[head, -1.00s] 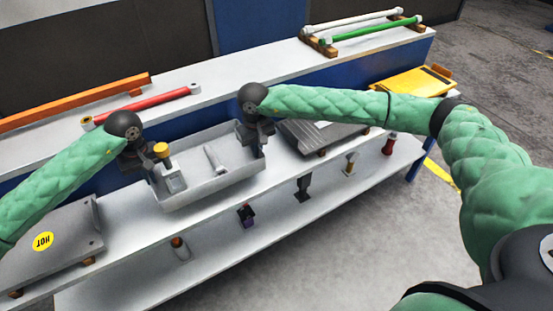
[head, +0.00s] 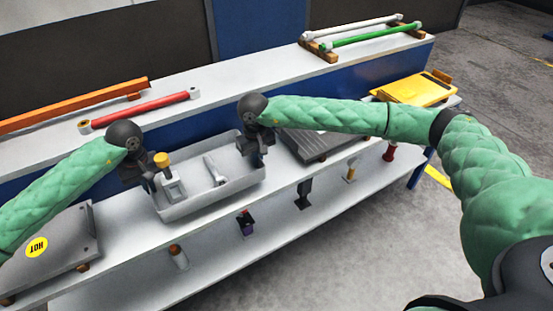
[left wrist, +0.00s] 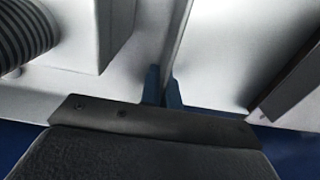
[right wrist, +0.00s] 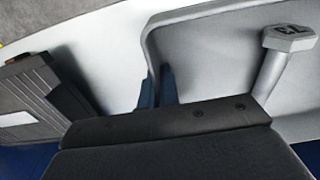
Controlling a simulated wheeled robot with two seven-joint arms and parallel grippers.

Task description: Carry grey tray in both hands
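The grey tray (head: 213,197) is level over the upper shelf; I cannot tell whether it touches the shelf. It holds a yellow-topped piece (head: 163,160) with a pale block at the left and a grey hex-headed piece (head: 216,170) at the right, with its head visible in the right wrist view (right wrist: 289,38). My left gripper (head: 150,184) is at the tray's left end; its blue fingertips (left wrist: 161,88) lie on both sides of the wall. My right gripper (head: 262,150) is at the right end, its fingertips (right wrist: 156,88) closed on that wall.
A red bar (head: 140,108) lies behind. Several small items stand on the lower shelf (head: 215,262). A yellow piece (head: 418,90) is at the far right.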

